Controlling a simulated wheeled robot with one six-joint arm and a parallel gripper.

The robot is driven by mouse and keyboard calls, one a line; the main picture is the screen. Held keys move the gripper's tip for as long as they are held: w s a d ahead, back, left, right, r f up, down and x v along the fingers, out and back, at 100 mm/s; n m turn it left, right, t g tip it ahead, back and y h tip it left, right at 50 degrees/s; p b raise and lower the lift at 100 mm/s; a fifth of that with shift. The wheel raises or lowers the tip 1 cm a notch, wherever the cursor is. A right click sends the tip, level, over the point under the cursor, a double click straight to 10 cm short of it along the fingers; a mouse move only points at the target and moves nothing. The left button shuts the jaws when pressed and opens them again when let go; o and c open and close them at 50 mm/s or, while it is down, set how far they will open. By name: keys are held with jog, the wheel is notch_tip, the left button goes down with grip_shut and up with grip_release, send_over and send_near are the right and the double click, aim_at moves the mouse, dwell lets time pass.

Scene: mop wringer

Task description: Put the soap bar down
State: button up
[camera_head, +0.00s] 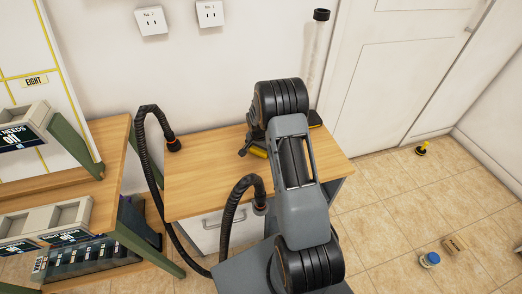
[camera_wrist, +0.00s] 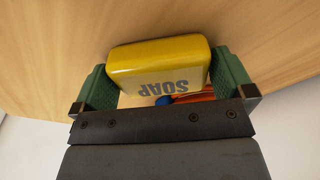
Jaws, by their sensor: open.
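A yellow soap bar (camera_wrist: 158,68) lettered "SOAP" is in the wrist view, against the wooden tabletop (camera_wrist: 40,70). My gripper (camera_wrist: 163,62) is open, with a green finger at each side of the soap. The fingers are very close to its sides; I cannot tell whether they touch. The soap seems to rest on the wood, but its underside is hidden. In the head view my arm covers most of the gripper above the wooden table (camera_head: 200,175). A small yellow patch beside the arm may be the soap.
A blue and an orange thing (camera_wrist: 193,97) show partly behind the gripper edge. A shelf with grey bins (camera_head: 60,215) stands at the left. A black hose (camera_head: 143,150) loops beside the table. Small objects, including a blue-topped one (camera_head: 430,259), lie on the tiled floor. The table's left part is clear.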

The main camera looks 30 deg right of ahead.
jog(key=shift+c, duration=0.2)
jog(key=c, duration=0.7)
